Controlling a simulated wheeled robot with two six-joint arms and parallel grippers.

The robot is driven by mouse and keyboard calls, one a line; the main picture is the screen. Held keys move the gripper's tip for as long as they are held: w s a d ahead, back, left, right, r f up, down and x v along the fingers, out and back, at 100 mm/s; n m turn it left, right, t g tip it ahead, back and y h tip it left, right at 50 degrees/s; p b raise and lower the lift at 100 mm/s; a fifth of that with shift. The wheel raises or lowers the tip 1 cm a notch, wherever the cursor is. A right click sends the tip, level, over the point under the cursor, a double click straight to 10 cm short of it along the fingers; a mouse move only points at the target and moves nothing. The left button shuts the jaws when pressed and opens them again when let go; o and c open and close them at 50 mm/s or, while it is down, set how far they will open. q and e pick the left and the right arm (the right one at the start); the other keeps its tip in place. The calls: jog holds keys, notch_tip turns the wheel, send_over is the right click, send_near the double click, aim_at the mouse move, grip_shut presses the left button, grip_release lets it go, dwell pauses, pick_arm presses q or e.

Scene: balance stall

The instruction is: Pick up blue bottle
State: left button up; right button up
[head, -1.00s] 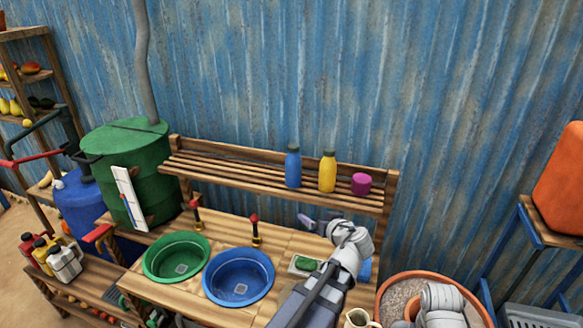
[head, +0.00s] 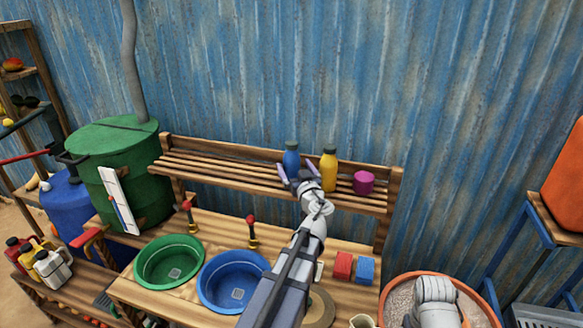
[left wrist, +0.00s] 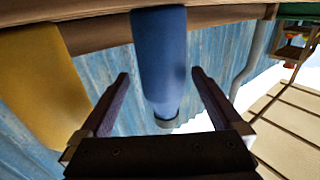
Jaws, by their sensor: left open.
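The blue bottle (head: 291,158) stands upright on the slatted wooden shelf, left of the yellow bottle (head: 329,170). My left gripper (head: 297,172) is open at the shelf, its two fingers on either side of the blue bottle's lower part. In the left wrist view, the picture is upside down and the blue bottle (left wrist: 160,50) shows between the open fingers (left wrist: 160,73), with gaps on both sides. The yellow bottle (left wrist: 40,90) is close beside one finger there. My right gripper is not seen; only a white part of my right arm shows at the bottom.
A magenta cup (head: 363,183) stands right of the yellow bottle on the shelf (head: 220,163). Below are a green basin (head: 169,262), a blue basin (head: 233,281), two taps, and red (head: 343,266) and blue blocks (head: 365,270). A green barrel (head: 118,165) stands left.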

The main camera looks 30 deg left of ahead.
pick_arm(q)
jog(key=shift+x, duration=2.55)
jog(key=shift+s+a+r, duration=0.1)
jog(key=shift+s+r, duration=0.05)
jog(key=shift+s, duration=0.05)
jog(key=shift+c, duration=0.4)
grip_shut()
